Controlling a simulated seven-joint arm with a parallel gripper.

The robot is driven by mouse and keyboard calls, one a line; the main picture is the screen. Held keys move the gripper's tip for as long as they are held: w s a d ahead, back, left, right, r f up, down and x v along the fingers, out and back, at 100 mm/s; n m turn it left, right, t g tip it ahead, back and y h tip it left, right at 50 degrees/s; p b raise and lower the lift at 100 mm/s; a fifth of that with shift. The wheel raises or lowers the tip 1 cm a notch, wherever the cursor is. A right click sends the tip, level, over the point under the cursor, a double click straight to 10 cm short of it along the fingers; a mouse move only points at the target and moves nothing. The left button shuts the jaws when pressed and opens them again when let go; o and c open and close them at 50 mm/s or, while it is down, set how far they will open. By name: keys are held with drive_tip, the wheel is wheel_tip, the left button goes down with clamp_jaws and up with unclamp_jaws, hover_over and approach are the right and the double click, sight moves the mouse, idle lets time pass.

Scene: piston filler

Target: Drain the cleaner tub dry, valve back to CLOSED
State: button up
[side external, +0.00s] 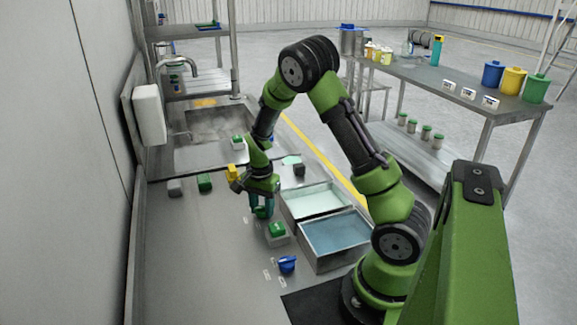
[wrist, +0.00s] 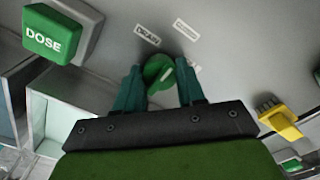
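My gripper (wrist: 159,72) is low over the bench, its two teal fingers on either side of a round green valve knob (wrist: 157,70). Narrow gaps seem to show beside the knob, and I cannot tell whether the fingers touch it. The knob's pale mark slants up and right in the wrist view. A DRAIN label (wrist: 147,35) and a second, unreadable label (wrist: 186,30) lie beyond it. In the side view, my gripper (side external: 262,208) partly hides this knob. To its right are a tub with pale green liquid (side external: 288,211) and one with blue liquid (side external: 308,258).
A green DOSE button (wrist: 48,35) on a grey box is close to the knob; it also shows in the side view (side external: 277,230). A blue knob (side external: 287,264) is nearer the front. A yellow brush (wrist: 281,120) is at right in the wrist view. The bench's left front is clear.

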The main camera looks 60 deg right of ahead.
sight(262, 208)
drive_tip(key=c, duration=0.4)
drive_tip(key=n, duration=0.4)
drive_tip(key=shift+n, duration=2.4)
drive_tip(key=o, duration=1.1)
drive_tip(key=shift+c, duration=0.2)
wheel_tip(262, 208, up, 17)
